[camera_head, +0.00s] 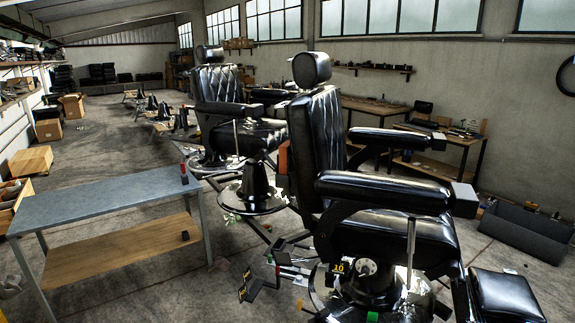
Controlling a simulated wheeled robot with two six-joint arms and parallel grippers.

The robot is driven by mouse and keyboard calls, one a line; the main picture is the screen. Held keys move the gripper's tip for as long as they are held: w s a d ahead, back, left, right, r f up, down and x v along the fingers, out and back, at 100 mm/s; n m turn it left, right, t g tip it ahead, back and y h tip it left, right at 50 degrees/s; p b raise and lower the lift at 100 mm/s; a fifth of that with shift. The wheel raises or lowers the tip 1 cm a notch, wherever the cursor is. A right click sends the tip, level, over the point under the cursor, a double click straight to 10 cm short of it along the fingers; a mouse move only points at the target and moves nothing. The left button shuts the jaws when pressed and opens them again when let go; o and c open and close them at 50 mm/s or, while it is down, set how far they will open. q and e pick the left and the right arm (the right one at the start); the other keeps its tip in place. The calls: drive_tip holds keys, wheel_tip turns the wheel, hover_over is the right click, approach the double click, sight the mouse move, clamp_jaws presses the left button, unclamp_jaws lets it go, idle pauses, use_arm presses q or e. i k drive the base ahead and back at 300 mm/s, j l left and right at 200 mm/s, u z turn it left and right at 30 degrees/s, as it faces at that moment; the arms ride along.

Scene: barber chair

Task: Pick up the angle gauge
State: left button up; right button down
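I cannot single out the angle gauge with certainty. A small upright red and black object (184,174) stands at the right end of the grey metal table (100,196). A small dark block (185,236) sits on the table's wooden lower shelf (125,248). Both are too small to identify. Several small items lie on the floor around the near chair's base, among them a dark card marked 10 (341,268). Neither of my grippers is in view.
A black barber chair (375,190) fills the right foreground, with its footrest (503,295) at the lower right. A second barber chair (222,100) stands behind it. A dark bin (525,232) is at the far right.

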sight(285, 162)
drive_tip(key=z, duration=0.3)
drive_tip(key=i+j+z, duration=0.25)
drive_tip(key=z, duration=0.2)
drive_tip(key=i+j+z, duration=0.2)
drive_tip(key=j+z, duration=0.2)
drive_tip(key=i+j+z, duration=0.15)
drive_tip(key=j+z, duration=0.15)
drive_tip(key=z, duration=0.15)
